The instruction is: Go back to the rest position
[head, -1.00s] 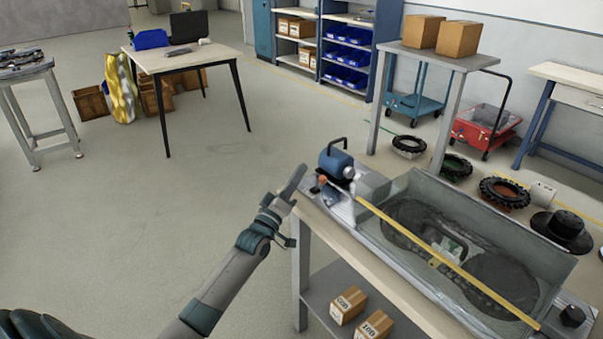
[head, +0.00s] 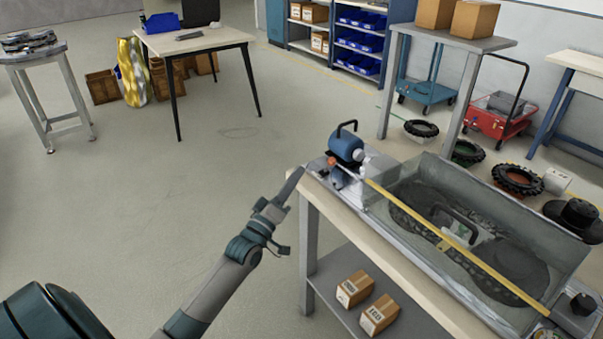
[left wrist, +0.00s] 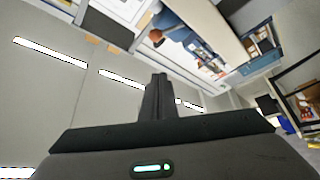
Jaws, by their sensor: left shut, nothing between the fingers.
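My left gripper (head: 291,184) is in the lower middle of the head view, beside the left end of the workbench (head: 335,205). Its fingers are together and empty, pointing up and to the right. In the left wrist view the closed fingers (left wrist: 158,97) stand in the middle, with nothing between them. My right gripper is not in view.
The workbench carries a clear-walled tank (head: 480,185) with a dark track inside, a yellow bar (head: 455,243) and a blue motor (head: 346,148). Two cartons (head: 355,288) lie on its lower shelf. A table (head: 205,42) stands farther back. The floor (head: 185,200) on the left is open.

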